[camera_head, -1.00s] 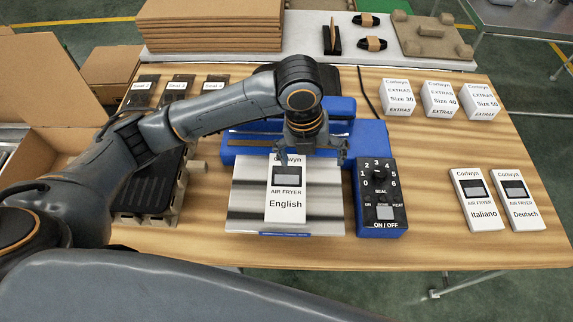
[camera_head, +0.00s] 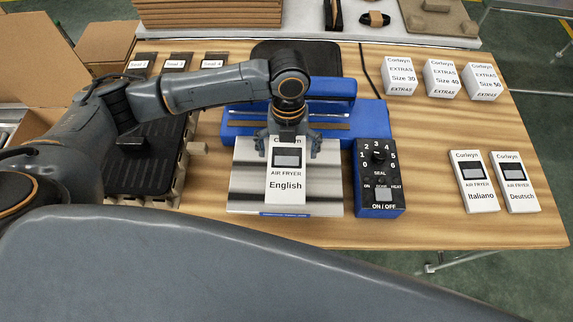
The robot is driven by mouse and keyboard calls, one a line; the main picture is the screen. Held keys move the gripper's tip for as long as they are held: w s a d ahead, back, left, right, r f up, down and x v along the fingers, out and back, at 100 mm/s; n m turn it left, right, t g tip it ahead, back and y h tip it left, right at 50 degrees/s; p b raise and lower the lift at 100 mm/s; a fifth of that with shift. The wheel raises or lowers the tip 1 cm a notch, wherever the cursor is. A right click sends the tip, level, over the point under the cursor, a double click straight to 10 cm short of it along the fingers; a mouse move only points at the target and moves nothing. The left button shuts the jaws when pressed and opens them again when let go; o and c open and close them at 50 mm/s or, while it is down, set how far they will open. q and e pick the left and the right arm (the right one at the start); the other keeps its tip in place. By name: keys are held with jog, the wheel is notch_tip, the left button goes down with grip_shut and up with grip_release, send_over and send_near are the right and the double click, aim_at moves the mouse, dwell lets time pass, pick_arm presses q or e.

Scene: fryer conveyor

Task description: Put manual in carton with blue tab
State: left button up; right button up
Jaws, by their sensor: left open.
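The English manual (camera_head: 286,186), white with a dark picture panel, lies flat on the shiny metal plate in front of the blue sealer. My left gripper (camera_head: 288,148) is above the manual's far end. Its fingers are spread, one on each side of the manual, and partly cover its top lettering. I cannot tell how high they are above the plate. An open cardboard carton (camera_head: 35,55) stands at the left edge, partly hidden by my left arm. I see no blue tab on it. My right gripper is not in view.
The blue sealer (camera_head: 365,118) and its dial box (camera_head: 380,165) stand beside the plate. Italiano (camera_head: 475,182) and Deutsch (camera_head: 514,182) manuals lie at right, below several white Extras boxes (camera_head: 444,80). A black tray (camera_head: 150,165) is at left. Bare wooden table (camera_head: 430,150) lies between.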

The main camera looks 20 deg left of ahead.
aim_at(286, 166)
pick_arm(q)
jog(key=shift+s+f+p, duration=0.15)
jog(key=shift+f+p, duration=0.15)
jog(key=shift+f, duration=0.85)
jog(key=shift+s+f+p, duration=0.15)
jog(key=shift+f+p, duration=0.15)
jog(key=shift+f, duration=0.85)
jog(key=c, duration=1.1)
